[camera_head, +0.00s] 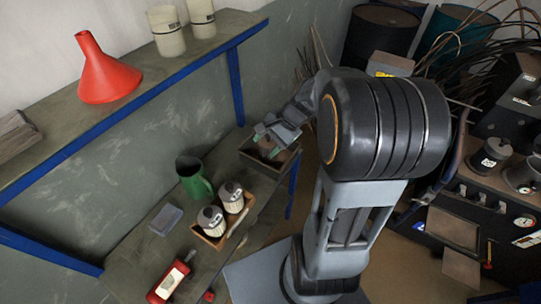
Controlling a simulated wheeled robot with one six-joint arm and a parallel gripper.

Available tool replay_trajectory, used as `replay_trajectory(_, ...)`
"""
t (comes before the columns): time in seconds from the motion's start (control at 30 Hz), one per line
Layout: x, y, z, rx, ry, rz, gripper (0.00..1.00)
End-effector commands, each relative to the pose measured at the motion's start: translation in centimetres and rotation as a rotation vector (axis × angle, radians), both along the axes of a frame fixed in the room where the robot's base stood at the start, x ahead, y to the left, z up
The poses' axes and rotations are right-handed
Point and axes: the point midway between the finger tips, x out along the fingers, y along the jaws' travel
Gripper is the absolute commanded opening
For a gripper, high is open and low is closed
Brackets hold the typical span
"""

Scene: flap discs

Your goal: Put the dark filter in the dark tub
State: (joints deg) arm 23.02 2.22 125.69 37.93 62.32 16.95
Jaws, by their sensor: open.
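Two filters with grey tops and pale ribbed bodies, the left one (211,220) and the right one (232,197), stand in a shallow wooden tray (238,226) on the lower bench. I cannot tell which one counts as the dark filter. My gripper (267,143) is open, over a brown box (287,165) at the bench's far end. It partly hides that box, and I cannot tell whether anything is between the fingers or in the box. No thing is clearly the dark tub; this box is one dark-lined container.
A green jug (195,178) stands behind the tray. A red item (168,280) lies at the near end of the bench (140,255). A blue-edged shelf above holds a red funnel (106,72). Dark barrels (380,35) and a cluttered black cabinet (480,195) stand right.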

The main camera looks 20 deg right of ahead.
Motion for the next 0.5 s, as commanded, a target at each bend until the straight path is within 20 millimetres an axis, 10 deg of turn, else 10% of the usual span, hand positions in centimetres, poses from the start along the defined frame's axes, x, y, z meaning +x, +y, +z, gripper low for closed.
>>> replay_trajectory(0.2,-5.8,3.4,3.5,-0.419,-0.242,0.522,0.56)
replay_trajectory(0.5,-9.0,3.9,5.5,-0.729,-0.437,0.882,0.56)
